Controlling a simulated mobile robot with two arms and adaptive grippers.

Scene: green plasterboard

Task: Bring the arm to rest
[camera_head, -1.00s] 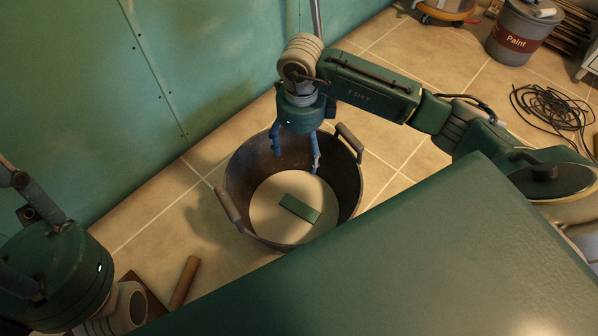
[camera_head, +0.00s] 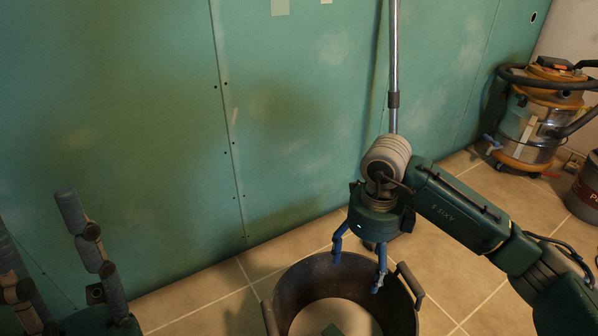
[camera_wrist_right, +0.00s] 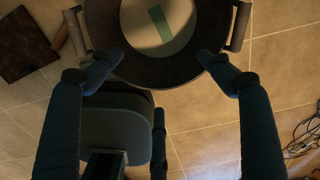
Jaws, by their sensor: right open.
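My right gripper (camera_head: 358,273) hangs above the round dark tub (camera_head: 283,296), fingers pointing down, spread and empty. In the right wrist view its two blue fingers (camera_wrist_right: 161,57) stand wide apart over the tub's near rim (camera_wrist_right: 160,74).
A green plasterboard wall (camera_head: 150,130) stands behind, with a metal pole (camera_head: 393,70) near it. An orange and steel vacuum (camera_head: 528,125) and a paint bucket (camera_head: 585,190) stand at the right. A dark board (camera_wrist_right: 22,45) and loose cable (camera_wrist_right: 305,135) lie on the tiled floor.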

